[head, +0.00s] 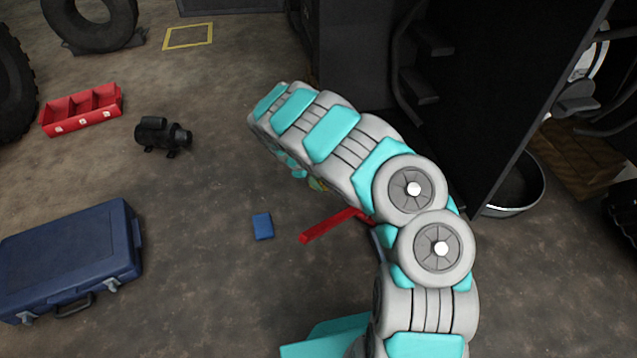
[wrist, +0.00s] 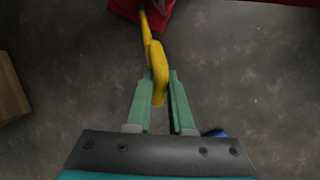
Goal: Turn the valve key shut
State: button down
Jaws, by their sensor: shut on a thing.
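The valve key (wrist: 152,45) is a yellow, slightly bent lever that runs up to a red part (wrist: 160,18) at the top of the wrist view. My gripper (wrist: 160,88) has green fingers, one on each side of the key's near end, and is shut on it. In the head view my arm hides most of the gripper and the valve; a small bit of yellow (head: 318,184) shows beside the arm. I cannot tell the key's exact angle to the valve.
A red bar (head: 328,226) sticks out beside my arm, with a small blue block (head: 263,226) left of it. A blue case (head: 70,258), a black motor (head: 162,136) and a red tray (head: 83,112) stand left. A dark machine frame (head: 480,80) rises right.

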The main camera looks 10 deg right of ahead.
jog(key=m+b, duration=0.1)
jog(key=m+t+b, duration=0.1)
jog(key=shift+s+f+b, duration=0.15)
jog(key=shift+f+b, duration=0.1)
jog(key=shift+b, duration=0.15)
jog(key=m+t+b, duration=0.1)
jog(key=m+b, duration=0.2)
jog(key=shift+s+a+t+h, duration=0.1)
jog(key=shift+s+t+h, duration=0.05)
jog(key=shift+t+h, duration=0.2)
jog(key=m+t, duration=0.1)
jog(key=m, duration=0.1)
jog(key=shift+a+m+b, duration=0.1)
jog(key=shift+m+b, duration=0.2)
jog(key=shift+a+f+m+t+h, duration=0.1)
jog(key=shift+m+t+h, duration=0.4)
jog(key=shift+m, duration=0.8)
jog(key=c, duration=0.8)
grip_release()
